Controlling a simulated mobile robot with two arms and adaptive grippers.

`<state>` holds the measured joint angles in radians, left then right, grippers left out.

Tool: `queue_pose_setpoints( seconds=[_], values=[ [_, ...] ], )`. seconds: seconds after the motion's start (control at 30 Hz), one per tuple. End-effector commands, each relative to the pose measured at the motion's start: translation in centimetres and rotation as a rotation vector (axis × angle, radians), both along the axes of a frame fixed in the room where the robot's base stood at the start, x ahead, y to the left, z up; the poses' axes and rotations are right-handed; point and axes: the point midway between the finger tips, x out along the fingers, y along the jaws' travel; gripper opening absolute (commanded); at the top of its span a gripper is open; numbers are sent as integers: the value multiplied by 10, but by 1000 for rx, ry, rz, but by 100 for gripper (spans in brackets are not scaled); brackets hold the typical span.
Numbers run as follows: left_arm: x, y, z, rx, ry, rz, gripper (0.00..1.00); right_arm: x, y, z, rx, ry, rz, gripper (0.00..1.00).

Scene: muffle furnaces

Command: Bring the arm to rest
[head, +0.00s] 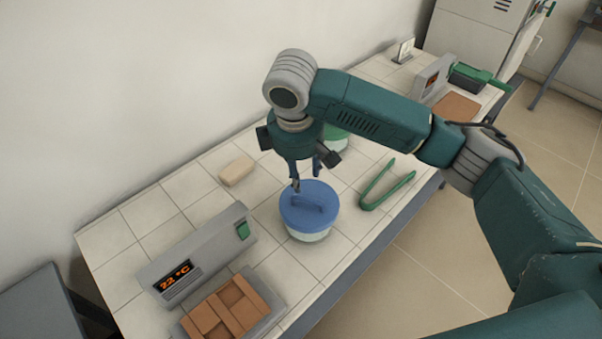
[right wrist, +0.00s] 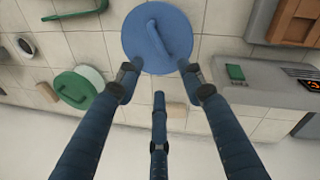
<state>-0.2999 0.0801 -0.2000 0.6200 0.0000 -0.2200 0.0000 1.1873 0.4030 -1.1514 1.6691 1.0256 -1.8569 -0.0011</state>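My right arm reaches in from the right in the head view, over the tiled table (head: 285,275). My right gripper (head: 306,178) points down just above and behind a blue-lidded pot (head: 309,205). Its three fingers are spread and nothing is between them, as the right wrist view (right wrist: 158,82) shows. The blue lid (right wrist: 160,38) lies beyond the fingertips there. The lid sits on its pale pot. I cannot tell whether a fingertip touches the lid. My left gripper is not in view.
Green tongs (head: 385,185) lie right of the blue pot. A green-lidded pot (head: 335,137) stands behind, partly hidden by my gripper. A beige block (head: 237,171) lies to the left.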

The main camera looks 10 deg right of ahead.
Motion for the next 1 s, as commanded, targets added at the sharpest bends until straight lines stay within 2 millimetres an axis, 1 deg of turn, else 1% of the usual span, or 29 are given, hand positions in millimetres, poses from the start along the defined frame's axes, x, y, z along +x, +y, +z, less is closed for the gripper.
queue_pose_setpoints(
  seconds=[0.1, 0.2, 0.27, 0.37, 0.47, 0.5, 0.6, 0.7, 0.8, 0.87, 0.97, 1.0],
  values=[
    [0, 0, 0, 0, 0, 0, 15, -1, 1, 5, 0, -1, 0, 39],
    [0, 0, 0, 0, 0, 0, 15, -1, 1, 5, 2, -1, 0, 39],
    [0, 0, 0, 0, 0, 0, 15, -4, 4, 1, 10, 3, 5, 39],
    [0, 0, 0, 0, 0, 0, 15, -15, 17, -14, 46, 8, 18, 39],
    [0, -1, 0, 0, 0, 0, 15, -34, 38, -37, 119, 13, 30, 39],
    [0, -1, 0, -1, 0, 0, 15, -43, 48, -47, 155, 14, 30, 39],
    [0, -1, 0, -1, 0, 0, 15, -64, 68, -66, 249, 10, 11, 39],
    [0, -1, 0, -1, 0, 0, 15, -84, 81, -82, 337, 2, -33, 39],
    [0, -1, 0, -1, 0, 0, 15, -102, 86, -94, 415, -8, -99, 39],
    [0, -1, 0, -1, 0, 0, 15, -112, 85, -102, 454, -15, -149, 39],
    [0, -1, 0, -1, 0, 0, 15, -128, 76, -114, 504, -30, -247, 39],
    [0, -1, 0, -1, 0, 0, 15, -135, 70, -118, 517, -37, -291, 39]
  ],
)
